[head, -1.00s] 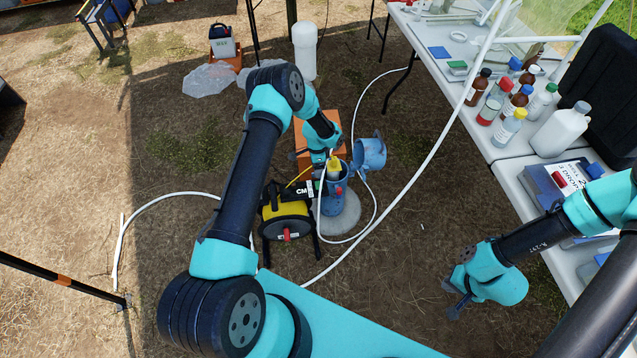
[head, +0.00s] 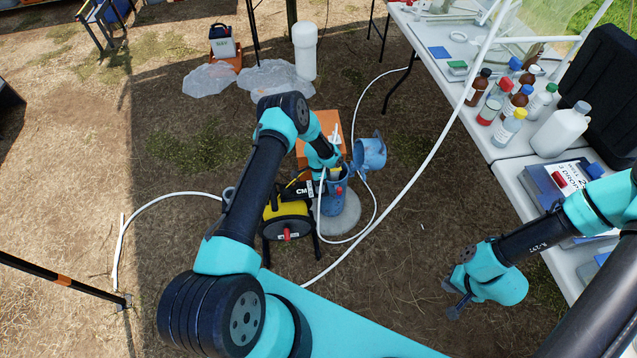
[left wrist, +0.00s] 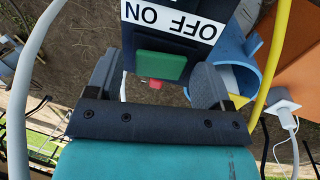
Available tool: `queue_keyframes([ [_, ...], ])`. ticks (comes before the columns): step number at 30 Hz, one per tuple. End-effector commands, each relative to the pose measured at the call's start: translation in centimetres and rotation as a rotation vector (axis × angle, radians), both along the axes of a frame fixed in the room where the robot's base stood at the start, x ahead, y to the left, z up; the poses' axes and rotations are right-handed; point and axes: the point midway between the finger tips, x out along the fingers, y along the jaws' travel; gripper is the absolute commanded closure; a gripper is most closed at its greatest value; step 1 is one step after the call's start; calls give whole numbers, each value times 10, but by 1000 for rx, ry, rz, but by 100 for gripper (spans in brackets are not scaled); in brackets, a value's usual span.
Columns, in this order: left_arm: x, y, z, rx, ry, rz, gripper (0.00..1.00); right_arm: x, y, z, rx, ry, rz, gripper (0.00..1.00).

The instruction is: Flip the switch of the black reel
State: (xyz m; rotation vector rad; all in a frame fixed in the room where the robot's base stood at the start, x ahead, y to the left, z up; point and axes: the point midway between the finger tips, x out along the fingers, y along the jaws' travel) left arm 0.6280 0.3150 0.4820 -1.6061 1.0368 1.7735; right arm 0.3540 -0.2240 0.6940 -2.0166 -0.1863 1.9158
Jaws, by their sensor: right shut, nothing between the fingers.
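The black reel (head: 286,222), with yellow on its frame and a red part at its centre, stands on the ground left of the blue well casing. Its black box (left wrist: 205,22) fills the top middle of the left wrist view, with an upside-down OFF/ON label. A green switch (left wrist: 160,65) sits on the box below the label. My left gripper (left wrist: 155,85) is open, one finger at each side of the box's near end with the green switch between them. I cannot tell whether they touch it. My right gripper (head: 456,297) is shut and empty, away over the ground near the table.
The blue well casing (head: 334,201) stands beside the reel with its lid (head: 369,153) open. An orange box (head: 329,122) is behind it. White tubing (head: 374,222) loops around them. Tables (head: 508,150) with bottles stand at the right. Open ground lies left.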

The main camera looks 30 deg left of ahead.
Motion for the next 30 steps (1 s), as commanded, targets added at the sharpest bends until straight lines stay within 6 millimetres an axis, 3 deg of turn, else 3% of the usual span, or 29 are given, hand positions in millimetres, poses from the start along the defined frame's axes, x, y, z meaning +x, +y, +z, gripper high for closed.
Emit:
queue_keyframes([
  [14, 0, 0, 0, 0, 0, 0, 72, 0, 0, 0, 0, 0, 0, 100],
  [30, -1, 7, 0, 58, -50, 2, 73, 0, 0, 0, 0, 0, 0, 100],
])
